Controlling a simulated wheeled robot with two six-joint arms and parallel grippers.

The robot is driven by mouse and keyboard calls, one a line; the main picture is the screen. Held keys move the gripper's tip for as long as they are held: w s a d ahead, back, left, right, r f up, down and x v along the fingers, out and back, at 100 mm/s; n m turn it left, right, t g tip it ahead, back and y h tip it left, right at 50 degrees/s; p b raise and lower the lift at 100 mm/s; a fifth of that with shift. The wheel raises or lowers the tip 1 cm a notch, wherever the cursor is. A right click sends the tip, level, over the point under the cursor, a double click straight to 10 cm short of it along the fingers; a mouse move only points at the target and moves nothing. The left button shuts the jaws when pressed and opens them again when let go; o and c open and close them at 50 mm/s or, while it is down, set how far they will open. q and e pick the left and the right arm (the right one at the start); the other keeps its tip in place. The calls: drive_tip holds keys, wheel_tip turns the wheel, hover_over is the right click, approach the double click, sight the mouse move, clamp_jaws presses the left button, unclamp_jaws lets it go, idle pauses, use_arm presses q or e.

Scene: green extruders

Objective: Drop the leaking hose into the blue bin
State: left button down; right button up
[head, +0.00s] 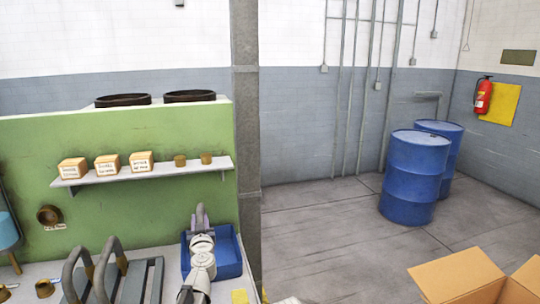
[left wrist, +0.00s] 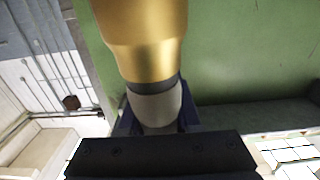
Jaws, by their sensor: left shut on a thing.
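The blue bin (head: 230,262) stands on the bench at the lower middle of the head view. My left gripper (head: 200,220) is over the bin's left part and hides some of it. In the left wrist view the leaking hose (left wrist: 146,50) shows close up, with a brass-coloured end, a dark band and a pale grey section. My left gripper is shut on it. Parts of the blue bin (left wrist: 189,120) show behind the hose. Whether the hose touches the bin I cannot tell. My right gripper is not in view.
A rack with grey curved bars (head: 131,280) stands left of the bin. A shelf (head: 150,174) with small boxes and brass parts hangs on the green panel behind. A grey post (head: 247,150) rises right of the bin. An open cardboard box (head: 460,277) is at lower right.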

use_arm(q)
drive_tip(key=c, duration=0.5)
unclamp_jaws()
drive_tip(key=v, duration=0.8)
drive_tip(key=shift+w, duration=0.1)
